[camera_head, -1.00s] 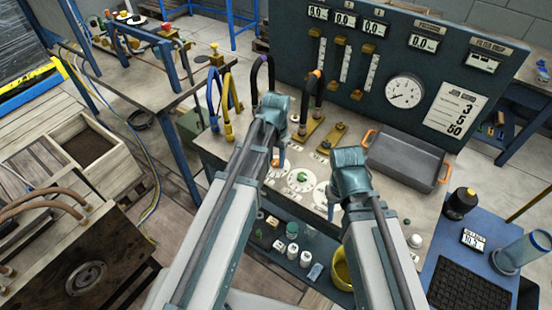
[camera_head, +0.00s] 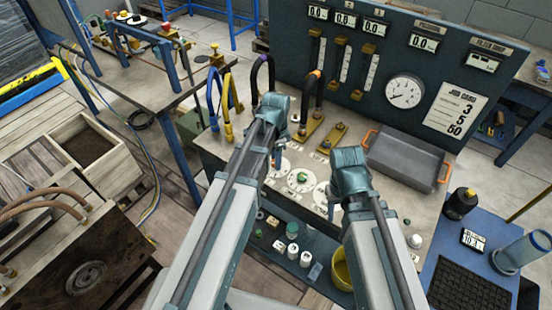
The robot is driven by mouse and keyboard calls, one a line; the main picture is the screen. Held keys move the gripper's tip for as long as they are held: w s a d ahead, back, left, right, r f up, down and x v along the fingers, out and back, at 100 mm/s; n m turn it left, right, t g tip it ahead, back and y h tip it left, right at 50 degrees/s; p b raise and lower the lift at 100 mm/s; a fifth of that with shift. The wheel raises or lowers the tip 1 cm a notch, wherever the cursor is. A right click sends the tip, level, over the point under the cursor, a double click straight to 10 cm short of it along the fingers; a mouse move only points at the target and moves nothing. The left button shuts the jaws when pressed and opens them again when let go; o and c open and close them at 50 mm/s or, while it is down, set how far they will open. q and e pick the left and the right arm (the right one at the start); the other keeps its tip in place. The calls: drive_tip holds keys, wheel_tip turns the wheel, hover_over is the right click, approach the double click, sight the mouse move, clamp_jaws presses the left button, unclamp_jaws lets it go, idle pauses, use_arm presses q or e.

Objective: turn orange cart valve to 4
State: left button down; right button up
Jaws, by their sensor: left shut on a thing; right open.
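Three white round dials lie in a row on the pale bench top below the gauge panel. The left dial (camera_head: 284,172) is partly covered by my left gripper (camera_head: 278,163). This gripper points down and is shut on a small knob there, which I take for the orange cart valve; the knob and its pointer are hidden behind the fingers. The middle dial (camera_head: 300,180) has a green knob (camera_head: 302,177). The right dial (camera_head: 322,194) is partly covered by my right gripper (camera_head: 332,208), which is open. The dial numbers are too small to read.
A dark panel (camera_head: 450,75) with readouts and a round gauge (camera_head: 405,91) stands behind. Looped hoses (camera_head: 228,95) rise behind my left gripper. A grey tray (camera_head: 405,158) with orange handles lies right. A yellow cup (camera_head: 341,272) and small jars (camera_head: 292,252) stand on the lower shelf.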

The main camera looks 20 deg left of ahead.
idle(0.5)
use_arm(q)
drive_tip(key=shift+c, duration=2.3)
unclamp_jaws()
use_arm(e)
drive_tip(key=shift+r, duration=0.1)
use_arm(q)
wheel_tip(320, 180, up, 14)
drive_tip(key=p, duration=1.3)
drive_tip(key=shift+p, duration=0.4)
use_arm(e)
wheel_tip(320, 180, up, 14)
use_arm(q)
drive_tip(key=shift+s+f, duration=0.1)
drive_tip(key=shift+f, duration=0.05)
use_arm(e)
drive_tip(key=shift+f, duration=0.2)
use_arm(q)
drive_tip(key=s+d+f+n+b, duration=0.1)
drive_tip(key=s+d+n, duration=0.3)
drive_tip(key=s, duration=0.3)
drive_tip(key=s+d+f+n+y+b, duration=0.1)
drive_tip(key=s+d+n, duration=0.2)
drive_tip(key=s+d, duration=0.3)
drive_tip(key=shift+s+f+n+b, duration=0.3)
drive_tip(key=shift+s+n+b, duration=0.1)
drive_tip(key=shift+s, duration=0.5)
use_arm(e)
wheel_tip(320, 180, down, 3)
drive_tip(key=shift+r, duration=0.1)
